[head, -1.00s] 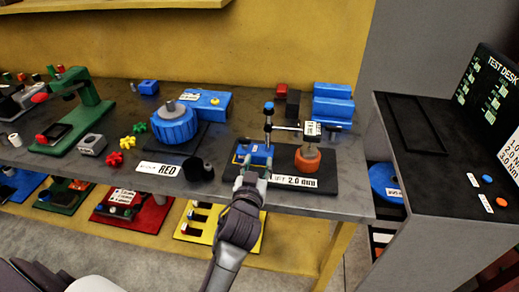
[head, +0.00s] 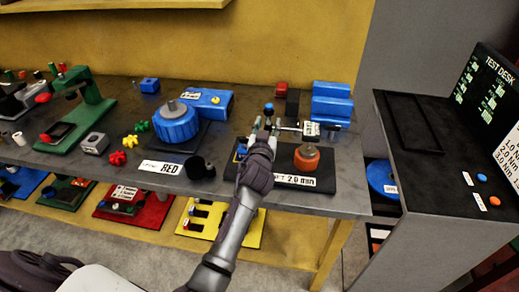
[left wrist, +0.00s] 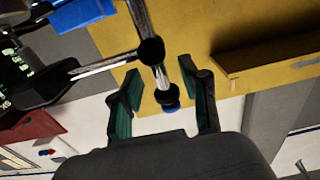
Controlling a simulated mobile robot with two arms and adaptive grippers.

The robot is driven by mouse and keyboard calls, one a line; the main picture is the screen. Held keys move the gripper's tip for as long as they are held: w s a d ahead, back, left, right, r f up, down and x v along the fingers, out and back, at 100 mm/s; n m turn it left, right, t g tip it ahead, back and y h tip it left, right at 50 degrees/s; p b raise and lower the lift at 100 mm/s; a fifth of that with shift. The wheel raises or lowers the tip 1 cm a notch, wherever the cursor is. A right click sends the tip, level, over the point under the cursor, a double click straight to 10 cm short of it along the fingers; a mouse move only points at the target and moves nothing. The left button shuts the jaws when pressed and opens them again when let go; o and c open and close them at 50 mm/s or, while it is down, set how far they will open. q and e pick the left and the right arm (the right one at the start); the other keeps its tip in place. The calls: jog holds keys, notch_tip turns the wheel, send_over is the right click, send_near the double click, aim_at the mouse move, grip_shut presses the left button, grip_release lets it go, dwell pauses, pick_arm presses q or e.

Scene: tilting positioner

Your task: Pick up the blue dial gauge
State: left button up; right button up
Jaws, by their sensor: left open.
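The blue dial gauge has an upright post with a blue knob (head: 268,107) on top, a crossbar to the right and a dial head (head: 311,129) above an orange-topped cylinder (head: 307,157). Its blue base (head: 240,152) is mostly hidden behind my left gripper (head: 264,126). That gripper is open at the upper post. In the left wrist view, the post (left wrist: 144,22), its dark clamp joint (left wrist: 151,51) and its blue-ended tip (left wrist: 168,98) show between the two spread fingers (left wrist: 162,80). Contact is not clear. My right gripper is out of view.
The gauge stands on a black plate with a "2.0 mm" label (head: 292,181). A black cup (head: 197,167) and a blue ridged drum (head: 175,122) lie left. Blue blocks (head: 331,103) stand behind right. The test desk (head: 440,150) is farther right.

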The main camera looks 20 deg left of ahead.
pick_arm(q)
jog(key=shift+x, duration=1.25)
grip_shut()
